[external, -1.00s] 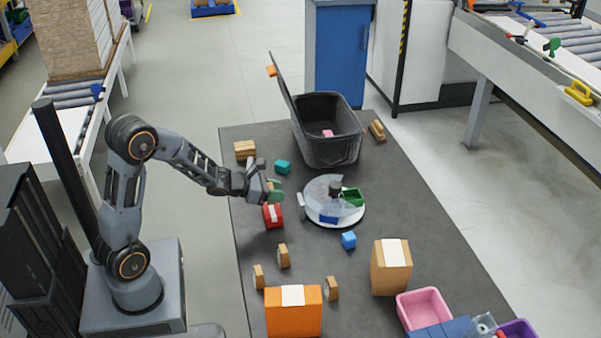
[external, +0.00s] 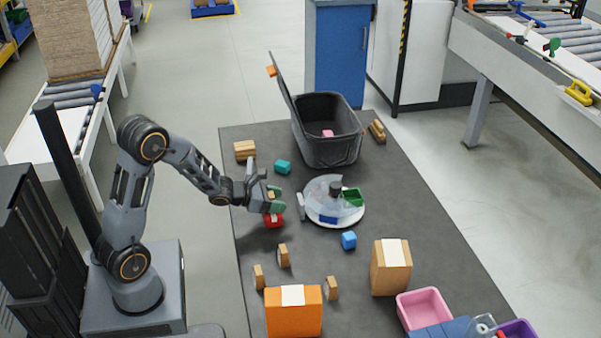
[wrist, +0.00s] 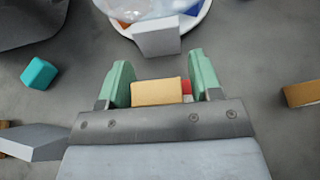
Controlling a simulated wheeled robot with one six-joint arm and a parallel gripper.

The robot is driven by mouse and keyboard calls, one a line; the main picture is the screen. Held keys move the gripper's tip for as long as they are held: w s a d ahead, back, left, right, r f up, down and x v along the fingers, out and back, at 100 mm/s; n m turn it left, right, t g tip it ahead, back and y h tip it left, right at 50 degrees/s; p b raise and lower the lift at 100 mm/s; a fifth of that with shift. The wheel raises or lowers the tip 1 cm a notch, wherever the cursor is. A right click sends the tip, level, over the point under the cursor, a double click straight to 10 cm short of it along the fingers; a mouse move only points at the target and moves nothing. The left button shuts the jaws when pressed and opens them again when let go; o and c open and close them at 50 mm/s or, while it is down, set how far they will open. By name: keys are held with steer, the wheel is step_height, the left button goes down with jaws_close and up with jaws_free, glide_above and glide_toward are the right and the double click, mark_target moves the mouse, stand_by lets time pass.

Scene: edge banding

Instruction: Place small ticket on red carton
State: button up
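A red carton (external: 274,220) with a white patch sits on the dark mat, left of the round turntable. My gripper (external: 276,197) is just above it, pointing down toward the turntable side. A small tan piece (external: 270,194) shows between its green fingers. In the wrist view the tan piece (wrist: 157,92) lies near the left finger, with a gap at the right finger. A strip of the red carton (wrist: 187,87) shows in that gap. I cannot tell for certain which piece is the small ticket, nor whether the tan piece touches the carton.
The turntable (external: 352,213) with a clear cover and a grey flap is close to the right. A teal block (external: 283,167), a blue block (external: 349,240) and a black open bin (external: 335,153) stand around it. An orange carton (external: 294,318) and several tan pieces are nearer the front.

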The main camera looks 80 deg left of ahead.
steer(key=shift+o, duration=0.3)
steer(key=shift+s+r+p, duration=0.15)
steer(key=shift+r+p, duration=0.15)
steer(key=v, duration=1.2)
steer(key=d+r+m+g+h, duration=0.1)
steer(key=d+m+g+h, duration=0.4)
steer(key=d+m, duration=0.8)
steer(key=s+d+r+m+g+y, duration=0.1)
steer(key=s+d+m+g+y, duration=0.1)
steer(key=m, duration=0.9)
steer(key=s+d+r+m+g+y, duration=0.2)
steer(key=s+m, duration=0.4)
steer(key=m, duration=0.6)
steer(key=shift+d+g+y, duration=0.5)
steer(key=shift+d+y, duration=0.1)
steer(key=shift+d, duration=0.5)
